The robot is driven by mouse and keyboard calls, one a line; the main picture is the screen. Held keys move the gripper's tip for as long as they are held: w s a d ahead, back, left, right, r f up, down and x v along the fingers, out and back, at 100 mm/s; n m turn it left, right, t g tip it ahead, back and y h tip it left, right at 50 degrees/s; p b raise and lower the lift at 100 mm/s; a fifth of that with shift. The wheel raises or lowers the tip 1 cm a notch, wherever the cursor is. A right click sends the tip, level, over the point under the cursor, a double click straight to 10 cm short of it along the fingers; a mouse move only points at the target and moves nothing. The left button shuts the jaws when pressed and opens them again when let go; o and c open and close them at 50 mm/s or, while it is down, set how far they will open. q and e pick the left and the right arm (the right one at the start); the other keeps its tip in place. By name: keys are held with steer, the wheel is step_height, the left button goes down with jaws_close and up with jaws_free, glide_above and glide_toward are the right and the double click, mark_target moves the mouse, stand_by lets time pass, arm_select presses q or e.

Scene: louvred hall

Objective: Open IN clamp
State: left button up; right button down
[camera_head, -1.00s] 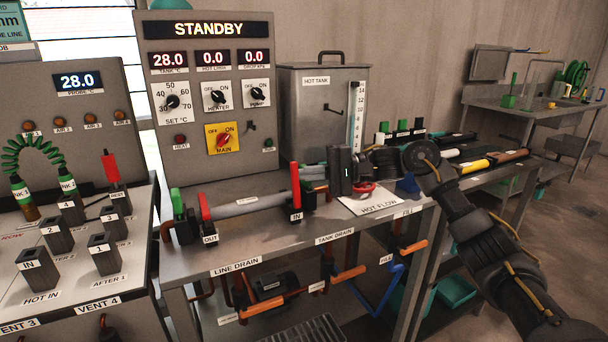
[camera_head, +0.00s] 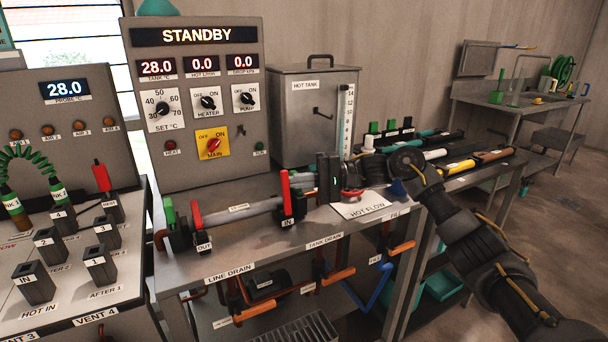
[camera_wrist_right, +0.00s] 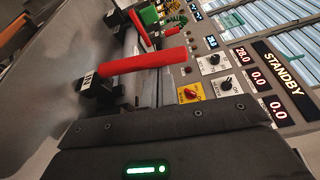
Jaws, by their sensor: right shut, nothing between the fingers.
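The IN clamp is a dark block with an upright red handle (camera_head: 285,190) at the right end of a grey pipe (camera_head: 240,211) in the head view. Its IN label sits at the base. In the wrist view its red handle (camera_wrist_right: 143,62) stands large, just beyond my gripper body. My right gripper (camera_head: 309,182) is shut and empty, just right of the handle and pointing left towards it. Its fingertips are hard to make out, so I cannot tell whether they touch the handle. My left gripper is not in view.
The OUT clamp (camera_head: 196,216) with a red handle and a green handle (camera_head: 169,212) stand at the pipe's left end. The STANDBY panel (camera_head: 200,110) and hot tank (camera_head: 310,125) rise behind. A HOT FLOW plate (camera_head: 362,209) lies under my wrist. Orange drain handles (camera_head: 335,279) sit below.

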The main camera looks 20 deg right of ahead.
steer(key=shift+s+a, duration=0.1)
stand_by(0.3)
steer(key=s+d, duration=0.1)
steer(key=d, duration=1)
steer(key=shift+s+r, duration=0.25)
steer(key=shift+s, duration=0.1)
stand_by(0.6)
